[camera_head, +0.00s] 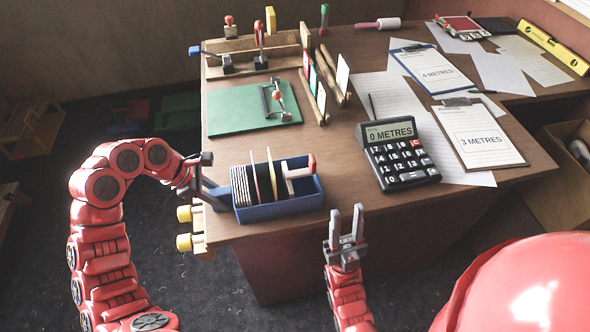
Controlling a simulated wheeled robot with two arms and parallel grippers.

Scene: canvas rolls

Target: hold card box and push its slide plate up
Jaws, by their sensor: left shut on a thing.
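The blue card box (281,213) rests at the front left edge of the desk, with several upright cards (243,186) packed toward its left end. A pale plate with a red-topped handle (300,177) stands in the box's right part and looks like the slide plate. My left gripper (201,174) is at the box's left end, shut on the blue-grey handle (216,196) there. My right gripper (346,228) is empty, fingers apart and pointing up, in front of the desk edge, right of the box and apart from it.
A large black calculator (397,155) stands right of the box. A green mat (243,106) with a small metal device lies behind it, beside a wooden rack (325,93). Clipboards (480,136) and papers cover the right side. Bare desk lies between box and calculator.

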